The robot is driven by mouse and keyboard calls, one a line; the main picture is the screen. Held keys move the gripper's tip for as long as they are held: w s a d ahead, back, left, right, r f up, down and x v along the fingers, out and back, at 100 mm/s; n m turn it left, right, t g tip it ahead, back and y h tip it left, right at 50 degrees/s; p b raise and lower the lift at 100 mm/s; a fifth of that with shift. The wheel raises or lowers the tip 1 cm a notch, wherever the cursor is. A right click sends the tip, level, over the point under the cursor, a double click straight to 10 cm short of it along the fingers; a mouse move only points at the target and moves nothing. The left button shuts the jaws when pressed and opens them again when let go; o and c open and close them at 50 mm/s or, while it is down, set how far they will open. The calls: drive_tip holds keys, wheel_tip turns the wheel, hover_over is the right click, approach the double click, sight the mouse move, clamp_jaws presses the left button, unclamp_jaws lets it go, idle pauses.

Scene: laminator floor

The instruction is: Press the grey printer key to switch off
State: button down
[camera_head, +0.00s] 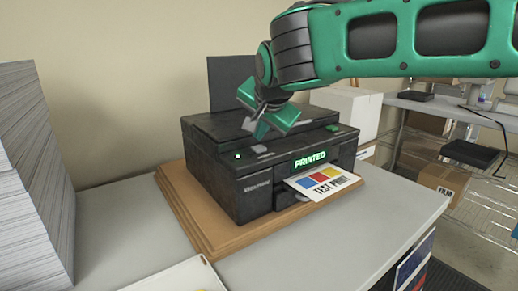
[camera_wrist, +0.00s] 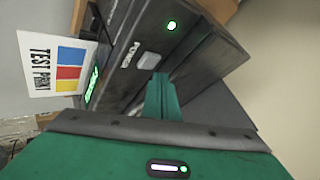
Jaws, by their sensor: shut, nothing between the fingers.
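The black printer (camera_head: 255,195) stands on a wooden board. Its grey key (camera_head: 258,149) is on the top front edge; in the wrist view the grey key (camera_wrist: 149,60) sits beside the word POWER. My gripper (camera_head: 260,131) is shut and empty, just above the key in the head view. In the wrist view its green fingertips (camera_wrist: 161,78) are close to the key, with a small visible gap; contact is not seen.
A test print (camera_head: 322,183) sticks out of the printer's front. A green button (camera_head: 333,128) is on the top right. The wooden board (camera_head: 190,215) lies on a grey table (camera_head: 290,250). A tall paper stack (camera_head: 30,170) stands at left, and a white box (camera_head: 350,112) behind.

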sight(260, 149)
drive_tip(key=shift+s+f, duration=0.1)
drive_tip(key=shift+f, duration=0.8)
idle(1.1)
drive_tip(key=shift+r, duration=0.95)
wheel_tip(260, 149, up, 6)
idle(0.6)
